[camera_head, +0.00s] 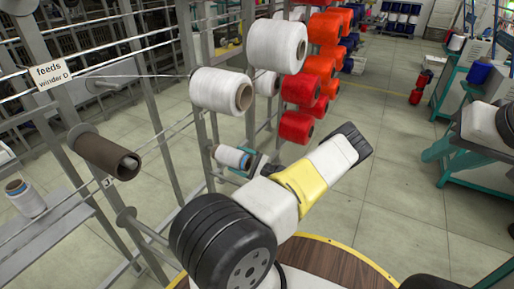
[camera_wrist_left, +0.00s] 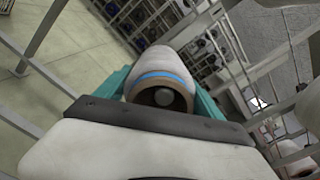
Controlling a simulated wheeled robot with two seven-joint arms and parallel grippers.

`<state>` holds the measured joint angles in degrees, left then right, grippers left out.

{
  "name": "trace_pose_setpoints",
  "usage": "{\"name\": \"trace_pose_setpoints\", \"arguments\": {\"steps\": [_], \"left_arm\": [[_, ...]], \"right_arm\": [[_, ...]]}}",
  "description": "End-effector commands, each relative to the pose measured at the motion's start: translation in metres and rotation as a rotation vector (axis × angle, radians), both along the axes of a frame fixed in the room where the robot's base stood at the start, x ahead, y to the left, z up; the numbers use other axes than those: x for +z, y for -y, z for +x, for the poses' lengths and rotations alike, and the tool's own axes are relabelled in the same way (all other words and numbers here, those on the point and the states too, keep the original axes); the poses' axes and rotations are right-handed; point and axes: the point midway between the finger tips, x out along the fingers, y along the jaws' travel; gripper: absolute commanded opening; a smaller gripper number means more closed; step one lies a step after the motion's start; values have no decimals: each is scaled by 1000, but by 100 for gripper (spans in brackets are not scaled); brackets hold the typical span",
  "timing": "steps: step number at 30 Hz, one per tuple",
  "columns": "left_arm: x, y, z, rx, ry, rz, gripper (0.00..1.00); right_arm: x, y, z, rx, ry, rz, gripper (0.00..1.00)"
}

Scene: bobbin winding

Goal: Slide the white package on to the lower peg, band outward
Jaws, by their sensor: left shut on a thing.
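The white package (camera_head: 229,156) has a blue band and a brown core. My left gripper (camera_head: 254,163) is shut on it at its banded end and holds it in the air. In the left wrist view the package (camera_wrist_left: 163,72) lies between teal fingers, with its band and open core end toward my wrist and its white body pointing away. A bare peg (camera_head: 126,214) with a round disc sits low on the grey frame at left, below the brown tube. My right gripper is not seen.
A brown tube (camera_head: 108,157) sits on the peg above. A large white package (camera_head: 222,91) hangs near the rack. Another blue-banded package (camera_head: 26,198) stands on a shelf at left. Grey posts and rails stand behind. Open floor (camera_head: 395,185) lies at right.

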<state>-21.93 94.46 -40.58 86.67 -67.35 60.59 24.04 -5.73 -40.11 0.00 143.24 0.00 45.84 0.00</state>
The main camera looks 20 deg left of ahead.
Motion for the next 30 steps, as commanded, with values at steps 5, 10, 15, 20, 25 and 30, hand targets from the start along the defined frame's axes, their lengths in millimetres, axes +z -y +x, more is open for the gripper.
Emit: {"name": "trace_pose_setpoints", "arguments": {"steps": [5, 10, 15, 20, 25, 30], "left_arm": [[0, -4, 0, 1, 0, 2, 27], [0, -15, 1, 1, -1, 1, 27], [0, -27, 2, 0, -1, 2, 27], [0, -35, 2, 1, -1, 1, 27], [0, -36, 2, 0, 0, 0, 27], [0, -36, 2, 0, 0, 1, 27]], "right_arm": [[0, 0, 0, 0, 0, 0, 36], [0, 0, 0, 0, 0, 0, 36], [0, 0, 0, 0, 0, 0, 36], [0, 0, 0, 0, 0, 0, 36], [0, 0, 0, 0, 0, 0, 36], [0, 0, 0, 0, 0, 0, 36]]}}
